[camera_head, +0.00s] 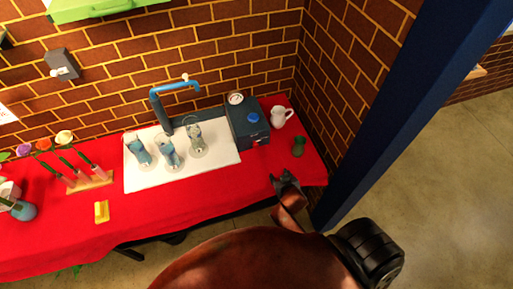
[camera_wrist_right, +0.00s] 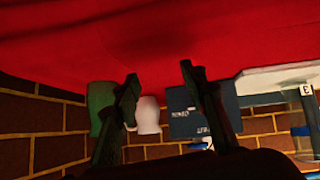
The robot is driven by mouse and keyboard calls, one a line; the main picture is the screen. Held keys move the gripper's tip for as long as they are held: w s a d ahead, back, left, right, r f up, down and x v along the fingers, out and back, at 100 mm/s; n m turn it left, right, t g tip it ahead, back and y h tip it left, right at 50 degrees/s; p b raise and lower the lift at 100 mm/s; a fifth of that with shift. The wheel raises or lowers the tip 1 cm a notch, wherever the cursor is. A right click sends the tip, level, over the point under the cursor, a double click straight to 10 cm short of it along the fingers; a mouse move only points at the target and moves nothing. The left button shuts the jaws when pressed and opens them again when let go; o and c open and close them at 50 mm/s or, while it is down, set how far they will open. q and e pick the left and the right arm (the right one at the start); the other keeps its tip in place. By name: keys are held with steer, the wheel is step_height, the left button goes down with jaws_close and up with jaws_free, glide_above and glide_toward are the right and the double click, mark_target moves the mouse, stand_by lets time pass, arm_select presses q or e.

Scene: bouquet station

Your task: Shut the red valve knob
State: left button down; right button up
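A dark blue box (camera_head: 247,126) stands on the red-covered table, with a round white gauge (camera_head: 236,98) and a blue knob (camera_head: 253,117) on top. A small reddish part (camera_head: 262,141) shows low on its front; it is too small to tell whether it is the red valve knob or how it is turned. My right gripper (camera_head: 285,179) is at the table's front edge, in front of the box and apart from it. The right wrist view shows its fingers (camera_wrist_right: 160,82) spread with nothing between them; the box (camera_wrist_right: 185,118) is beyond. My left gripper is not in view.
A green vase (camera_head: 298,146) and a white pitcher (camera_head: 280,116) stand right of the box. Left of it, a white tray (camera_head: 140,180) holds several glass vessels under a blue tap (camera_head: 172,88). A blue post (camera_head: 400,95) rises at the right.

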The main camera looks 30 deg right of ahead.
mark_target(256, 146)
steer(key=w+a+r+t, duration=0.1)
steer(key=w, duration=0.2)
steer(key=w+a+r+t, duration=0.1)
steer(key=w+r, duration=0.1)
steer(key=w, duration=0.2)
steer(key=w+a+r+t, duration=0.1)
steer(key=w+t, duration=0.1)
steer(key=w, duration=0.1)
steer(key=shift+w+r, duration=0.25)
steer(key=shift+r, duration=0.15)
steer(key=shift+w+f+y, duration=0.1)
steer(key=shift+w+y, duration=0.2)
steer(key=shift+w, duration=0.1)
steer(key=b+x, duration=0.1)
steer(key=x, duration=0.5)
steer(key=shift+w+d+f, duration=0.1)
steer(key=shift+w+d, duration=0.1)
steer(key=shift+w, duration=0.15)
jaws_close()
